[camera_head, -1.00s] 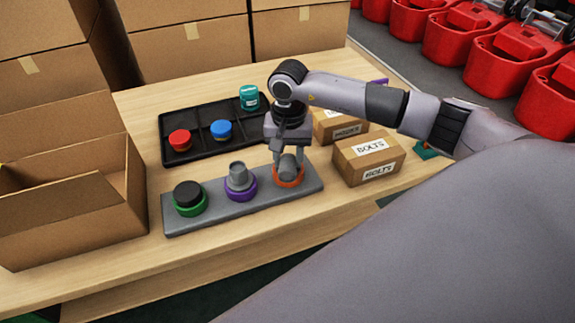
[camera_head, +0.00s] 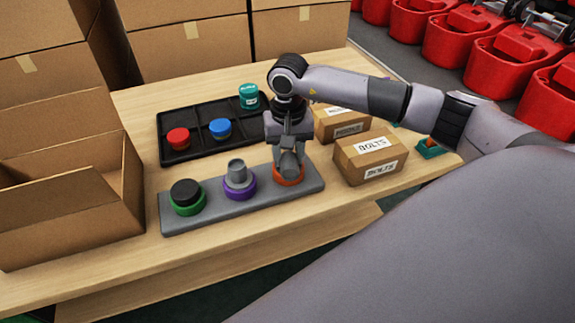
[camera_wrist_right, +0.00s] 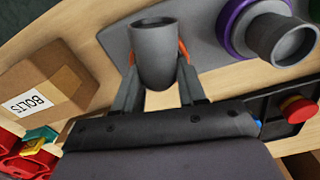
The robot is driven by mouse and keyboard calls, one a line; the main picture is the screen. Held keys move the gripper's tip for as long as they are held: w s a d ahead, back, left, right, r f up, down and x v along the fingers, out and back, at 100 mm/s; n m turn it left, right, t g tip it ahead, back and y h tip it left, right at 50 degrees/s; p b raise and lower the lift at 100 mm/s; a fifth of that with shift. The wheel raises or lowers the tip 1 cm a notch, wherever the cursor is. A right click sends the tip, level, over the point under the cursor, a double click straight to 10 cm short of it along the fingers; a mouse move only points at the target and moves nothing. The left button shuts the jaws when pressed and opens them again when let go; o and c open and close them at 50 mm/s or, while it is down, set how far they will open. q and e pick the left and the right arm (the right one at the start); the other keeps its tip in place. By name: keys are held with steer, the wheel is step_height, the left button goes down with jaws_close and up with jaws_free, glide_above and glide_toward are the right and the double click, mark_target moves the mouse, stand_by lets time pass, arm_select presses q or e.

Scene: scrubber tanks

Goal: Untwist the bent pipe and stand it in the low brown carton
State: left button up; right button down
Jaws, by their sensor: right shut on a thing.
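The bent pipe (camera_head: 290,166) is grey and sits in an orange ring (camera_head: 289,177) at the right end of a grey plate (camera_head: 222,206). My right gripper (camera_head: 288,155) comes down from above and is shut on the pipe. In the right wrist view the pipe (camera_wrist_right: 155,60) stands between the two fingers (camera_wrist_right: 158,75), its round opening showing, with the orange ring partly hidden behind it. The low brown carton (camera_head: 70,225) stands open at the left of the table; its floor is mostly hidden. My left gripper is not in view.
The plate also bears a grey stepped fitting (camera_head: 237,172) in a purple ring and a black cap (camera_head: 187,192) in a green ring. A black tray (camera_head: 176,155) with red, blue and teal jars lies behind. Two bolts boxes (camera_head: 370,160) stand right of my gripper.

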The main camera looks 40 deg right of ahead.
steer(key=shift+s+f+n, duration=0.2)
steer(key=shift+f+n, duration=0.2)
steer(key=shift+n+b, duration=0.55)
steer(key=shift+n, duration=0.05)
steer(key=shift+n+b, duration=0.45)
steer(key=shift+n, duration=0.25)
steer(key=shift+w+r+p, duration=0.15)
steer(key=shift+r+p, duration=0.45)
steer(key=shift+r, duration=0.7)
stand_by(0.8)
steer(key=shift+r, duration=0.1)
steer(key=shift+r+p, duration=1.5)
steer(key=shift+r, duration=0.9)
